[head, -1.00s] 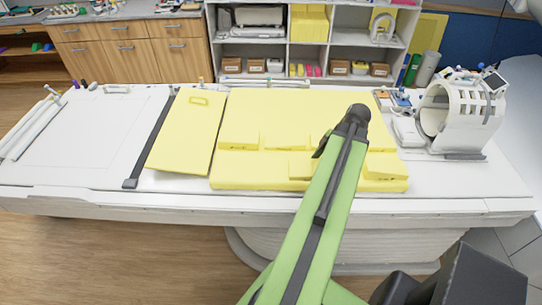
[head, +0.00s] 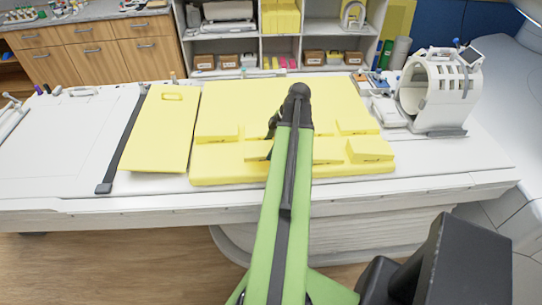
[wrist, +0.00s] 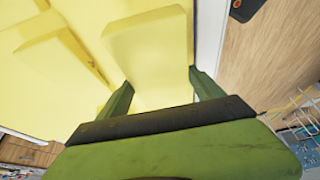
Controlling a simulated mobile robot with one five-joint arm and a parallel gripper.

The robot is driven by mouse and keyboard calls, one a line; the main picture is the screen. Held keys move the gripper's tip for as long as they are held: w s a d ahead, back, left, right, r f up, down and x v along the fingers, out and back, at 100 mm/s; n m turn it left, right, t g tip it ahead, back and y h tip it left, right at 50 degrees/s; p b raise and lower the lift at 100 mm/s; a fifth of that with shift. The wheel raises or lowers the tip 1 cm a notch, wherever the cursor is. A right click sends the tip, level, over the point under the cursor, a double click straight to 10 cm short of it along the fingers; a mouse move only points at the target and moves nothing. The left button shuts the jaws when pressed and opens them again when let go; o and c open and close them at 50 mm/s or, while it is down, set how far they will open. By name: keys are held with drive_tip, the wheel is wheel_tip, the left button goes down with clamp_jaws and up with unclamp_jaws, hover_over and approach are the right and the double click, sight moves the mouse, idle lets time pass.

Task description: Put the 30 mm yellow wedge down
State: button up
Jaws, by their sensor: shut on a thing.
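My gripper (wrist: 158,85) is shut on a pale yellow wedge (wrist: 150,45) in the wrist view, one green finger on each side of its near end. Below it lies the broad yellow foam pad (wrist: 85,105); I cannot tell whether the wedge touches it. In the head view my arm reaches over the pad (head: 330,97) and hides the gripper. A thin yellow piece shows on both sides of the arm there; I cannot tell whether it is the held wedge.
Several other yellow wedges (head: 217,133) lie on the pad, one at its front right corner (head: 370,150). A yellow panel (head: 157,135) lies to the left, beside a black strap (head: 122,140). A white coil (head: 437,88) stands on the right. The white tabletop's left side is clear.

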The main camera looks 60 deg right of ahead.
wheel_tip(320, 180, down, 4)
drive_tip(key=b, duration=0.4)
drive_tip(key=shift+s+f, duration=0.1)
drive_tip(key=shift+r, duration=0.2)
drive_tip(key=shift+f, duration=0.15)
drive_tip(key=o, duration=1.3)
drive_tip(key=shift+s+r+p, duration=0.1)
drive_tip(key=shift+r+p, duration=0.35)
drive_tip(key=p+v, duration=1)
drive_tip(key=v, duration=0.1)
drive_tip(key=shift+s+d+r+p, duration=0.15)
drive_tip(key=shift+r+p, duration=0.1)
drive_tip(key=shift+p, duration=0.15)
drive_tip(key=shift+f, duration=0.1)
